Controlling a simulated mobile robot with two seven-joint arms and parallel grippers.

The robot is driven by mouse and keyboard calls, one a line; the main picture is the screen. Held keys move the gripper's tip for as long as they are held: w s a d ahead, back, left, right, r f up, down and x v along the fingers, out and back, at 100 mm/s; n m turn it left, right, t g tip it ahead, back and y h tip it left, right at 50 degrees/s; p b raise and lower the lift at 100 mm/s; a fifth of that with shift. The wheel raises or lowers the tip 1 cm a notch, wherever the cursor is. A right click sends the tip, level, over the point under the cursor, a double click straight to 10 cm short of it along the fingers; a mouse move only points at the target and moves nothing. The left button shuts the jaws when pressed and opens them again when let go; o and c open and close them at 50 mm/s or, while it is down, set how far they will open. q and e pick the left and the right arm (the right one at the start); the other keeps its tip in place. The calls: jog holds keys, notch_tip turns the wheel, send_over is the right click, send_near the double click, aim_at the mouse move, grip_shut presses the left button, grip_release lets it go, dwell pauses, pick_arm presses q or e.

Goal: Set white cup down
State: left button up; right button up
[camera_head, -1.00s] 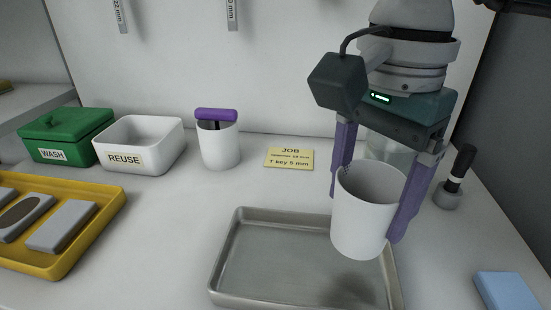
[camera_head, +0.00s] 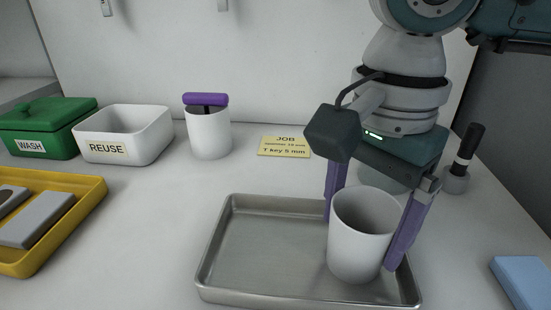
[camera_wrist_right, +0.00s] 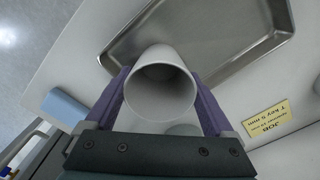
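The white cup (camera_head: 358,245) is upright and empty, over the right part of the metal tray (camera_head: 265,205). Its base is low, within the tray's outline; I cannot tell whether it touches the tray floor. My right gripper (camera_head: 366,235) points down with its purple fingers on either side of the cup, shut on it. In the right wrist view the cup's open mouth (camera_wrist_right: 160,92) lies between the two fingers (camera_wrist_right: 160,85), with the tray (camera_wrist_right: 220,50) beyond. My left gripper is not in view.
Another white cup (camera_head: 210,135) holds a purple-handled tool. A white REUSE bin (camera_head: 125,150), green WASH box (camera_head: 45,125) and yellow tray (camera_head: 80,205) are at left. A yellow JOB card (camera_head: 284,147) lies behind the tray. A black-handled tool (camera_head: 463,165) and blue block (camera_head: 522,280) are at right.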

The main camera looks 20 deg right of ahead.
jog(key=shift+o, duration=0.7)
jog(key=shift+r, duration=0.1)
jog(key=shift+r+p, duration=0.25)
jog(key=shift+p, duration=0.05)
notch_tip(320, 180, up, 12)
jog(key=shift+f+p, duration=0.15)
jog(key=shift+p, duration=0.15)
